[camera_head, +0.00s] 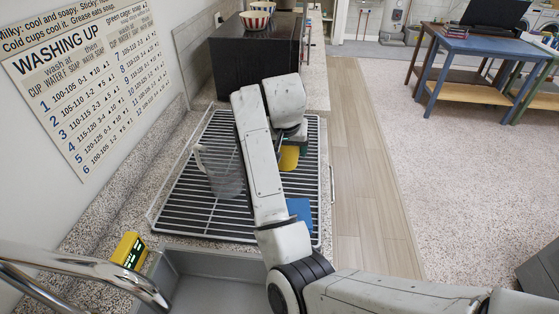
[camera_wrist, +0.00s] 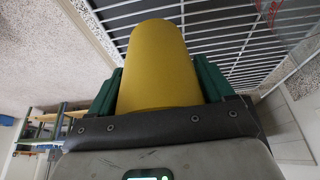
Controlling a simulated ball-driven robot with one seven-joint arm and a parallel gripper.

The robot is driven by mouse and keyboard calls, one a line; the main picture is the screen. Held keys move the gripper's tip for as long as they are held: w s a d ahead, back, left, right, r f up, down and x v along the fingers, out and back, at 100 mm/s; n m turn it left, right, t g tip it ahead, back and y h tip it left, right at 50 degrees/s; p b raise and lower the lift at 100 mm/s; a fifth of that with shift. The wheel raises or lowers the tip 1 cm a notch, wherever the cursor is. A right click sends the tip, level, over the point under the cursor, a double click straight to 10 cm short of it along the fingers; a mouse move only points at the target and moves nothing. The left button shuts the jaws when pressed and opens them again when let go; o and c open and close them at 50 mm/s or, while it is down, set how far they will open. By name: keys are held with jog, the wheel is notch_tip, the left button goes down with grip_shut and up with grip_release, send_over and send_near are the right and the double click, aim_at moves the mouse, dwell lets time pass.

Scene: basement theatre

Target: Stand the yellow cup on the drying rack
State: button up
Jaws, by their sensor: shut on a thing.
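The yellow cup (camera_head: 289,158) shows partly below my arm in the head view, over the right part of the drying rack (camera_head: 185,213). In the wrist view the yellow cup (camera_wrist: 157,60) fills the space between the two green fingers of my gripper (camera_wrist: 158,85). My gripper (camera_head: 297,141) is shut on it. My arm hides much of the cup in the head view, and I cannot tell whether the cup touches the rack.
A clear jug (camera_head: 222,170) stands on the rack left of my arm. A blue object (camera_head: 300,210) is partly hidden at the rack's front right. The sink (camera_head: 215,290), tap (camera_head: 85,268) and yellow display device (camera_head: 130,250) are in front. A black box (camera_head: 255,62) stands behind.

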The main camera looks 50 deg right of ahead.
jog(key=w+f, duration=0.1)
jog(key=f, duration=0.1)
jog(key=w+d+f, duration=0.1)
jog(key=w+f, duration=0.1)
jog(key=shift+w+d+f+p, duration=0.1)
jog(key=shift+w+f+p, duration=0.1)
jog(key=shift+f+p, duration=0.15)
jog(key=shift+w+f+p, duration=0.2)
jog(key=shift+f+p, duration=0.3)
jog(key=shift+f, duration=1.25)
jog(key=shift+f, duration=0.15)
jog(key=o, duration=1.1)
jog(key=shift+r, duration=0.25)
jog(key=b+v, duration=0.2)
jog(key=v, duration=1)
